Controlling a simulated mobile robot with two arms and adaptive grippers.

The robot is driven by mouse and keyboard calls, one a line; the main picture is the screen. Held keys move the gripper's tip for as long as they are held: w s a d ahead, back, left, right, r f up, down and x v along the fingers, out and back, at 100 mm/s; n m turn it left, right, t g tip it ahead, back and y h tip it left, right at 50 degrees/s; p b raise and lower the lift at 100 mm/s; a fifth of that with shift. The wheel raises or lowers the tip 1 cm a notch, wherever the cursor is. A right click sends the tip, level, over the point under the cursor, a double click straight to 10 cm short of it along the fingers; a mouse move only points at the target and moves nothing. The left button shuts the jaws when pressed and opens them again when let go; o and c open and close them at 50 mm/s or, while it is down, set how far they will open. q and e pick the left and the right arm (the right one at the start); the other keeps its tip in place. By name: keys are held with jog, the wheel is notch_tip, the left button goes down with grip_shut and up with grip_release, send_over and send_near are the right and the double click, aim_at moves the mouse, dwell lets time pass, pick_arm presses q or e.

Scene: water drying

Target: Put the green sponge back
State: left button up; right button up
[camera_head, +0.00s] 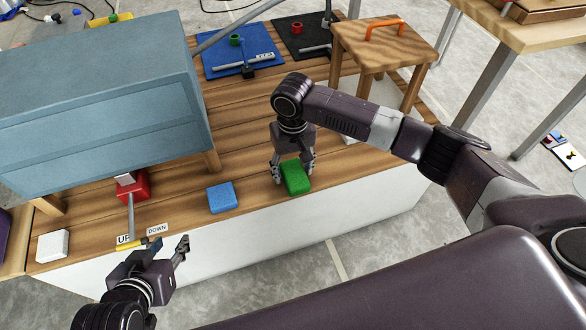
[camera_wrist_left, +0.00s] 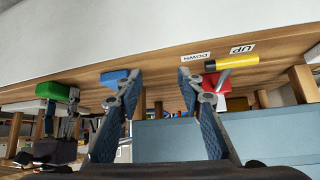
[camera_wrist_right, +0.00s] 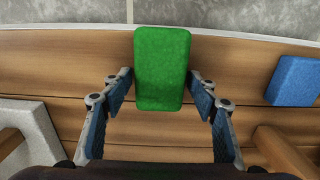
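The green sponge (camera_head: 296,179) lies flat on the wooden table top near its front edge. My right gripper (camera_head: 293,170) points down over it. In the right wrist view the green sponge (camera_wrist_right: 162,65) sits between the spread fingers of my right gripper (camera_wrist_right: 160,78), with a small gap at each side. That gripper is open. My left gripper (camera_head: 163,242) is open and empty in front of the table's front edge, near a yellow-handled lever. The left wrist view also shows the green sponge (camera_wrist_left: 54,91) at the left, and my left gripper's (camera_wrist_left: 159,77) fingers apart.
A blue sponge (camera_head: 221,197) lies left of the green one, and a white block (camera_head: 52,246) at the far left. The lever's red base (camera_head: 132,185) stands beside a large blue-grey box (camera_head: 95,100). A small wooden stool (camera_head: 385,40) stands behind my right arm.

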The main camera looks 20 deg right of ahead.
aim_at(293, 169)
jog(key=shift+o, duration=0.2)
jog(key=shift+r, duration=0.45)
notch_tip(293, 169, up, 4)
jog(key=shift+r+p, duration=0.2)
jog(key=shift+p, duration=0.7)
notch_tip(293, 169, up, 2)
jog(key=shift+w+r+p, duration=0.1)
jog(key=shift+p, duration=0.4)
pick_arm(q)
jog(key=s+a+f+g, duration=0.1)
jog(key=s+g, duration=0.1)
jog(key=s, duration=0.3)
jog(key=s+a+f+g+y+p, duration=0.1)
jog(key=s+a+g, duration=0.1)
jog(key=s, duration=0.4)
jog(key=shift+a+f+g, duration=0.2)
jog(key=shift+f+g, duration=0.2)
jog(key=shift+g, duration=0.2)
pick_arm(e)
notch_tip(293, 169, up, 5)
jog(key=shift+f, duration=0.1)
